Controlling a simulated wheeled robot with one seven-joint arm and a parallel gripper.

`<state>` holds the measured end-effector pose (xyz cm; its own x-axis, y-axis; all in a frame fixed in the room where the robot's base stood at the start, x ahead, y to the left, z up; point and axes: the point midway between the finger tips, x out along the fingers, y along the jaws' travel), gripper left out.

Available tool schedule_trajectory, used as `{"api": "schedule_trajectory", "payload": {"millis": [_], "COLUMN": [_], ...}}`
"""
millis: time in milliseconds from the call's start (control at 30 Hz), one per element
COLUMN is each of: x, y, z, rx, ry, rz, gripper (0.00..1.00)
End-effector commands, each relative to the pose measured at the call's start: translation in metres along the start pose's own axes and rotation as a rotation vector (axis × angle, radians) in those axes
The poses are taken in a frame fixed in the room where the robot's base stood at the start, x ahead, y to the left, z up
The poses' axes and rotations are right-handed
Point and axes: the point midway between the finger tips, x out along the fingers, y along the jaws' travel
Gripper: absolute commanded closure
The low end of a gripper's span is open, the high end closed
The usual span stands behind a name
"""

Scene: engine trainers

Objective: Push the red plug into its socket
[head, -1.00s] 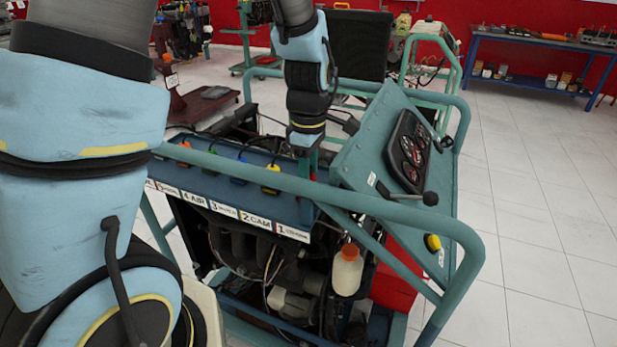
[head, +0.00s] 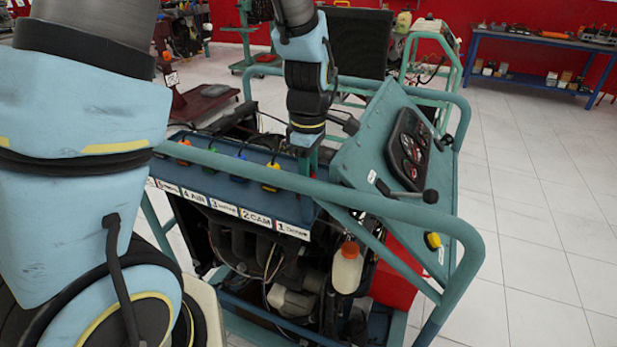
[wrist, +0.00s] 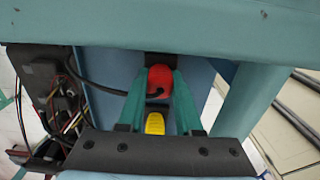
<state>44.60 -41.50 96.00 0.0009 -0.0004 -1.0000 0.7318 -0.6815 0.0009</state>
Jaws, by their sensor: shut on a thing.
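In the wrist view the red plug (wrist: 159,80) sits between the two teal fingers of my gripper (wrist: 161,88), which is shut on it. A dark block (wrist: 162,59) lies just beyond the plug. I cannot tell whether the plug touches a socket or how deep it sits. In the head view my gripper (head: 306,158) points down at the right end of the blue rail (head: 222,190), above the label marked 1 (head: 292,231). The plug and its socket are mostly hidden there.
A yellow plug (head: 271,174) stands on the rail left of my gripper, with blue (head: 240,164), green and orange ones farther left. A teal tube frame (head: 400,212) runs in front, and a sloping gauge panel (head: 375,130) stands close on the right.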

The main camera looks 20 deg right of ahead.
Motion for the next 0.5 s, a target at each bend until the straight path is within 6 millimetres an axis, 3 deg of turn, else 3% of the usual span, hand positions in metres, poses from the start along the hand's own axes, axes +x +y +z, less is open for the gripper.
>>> {"api": "schedule_trajectory", "payload": {"millis": [133, 167, 433, 500], "x": [0.0004, 0.0004, 0.0003, 0.0003], "y": [-0.0004, -0.0004, -0.0003, -0.0003], "z": [0.0, 0.0, 0.0, 0.0], "rx": [0.0, 0.0, 0.0, 0.0], "ry": [0.0, 0.0, 0.0, 0.0], "rz": [-0.001, -0.001, -0.001, -0.001], "gripper": [1.0, 0.65, 0.35, 0.31]}}
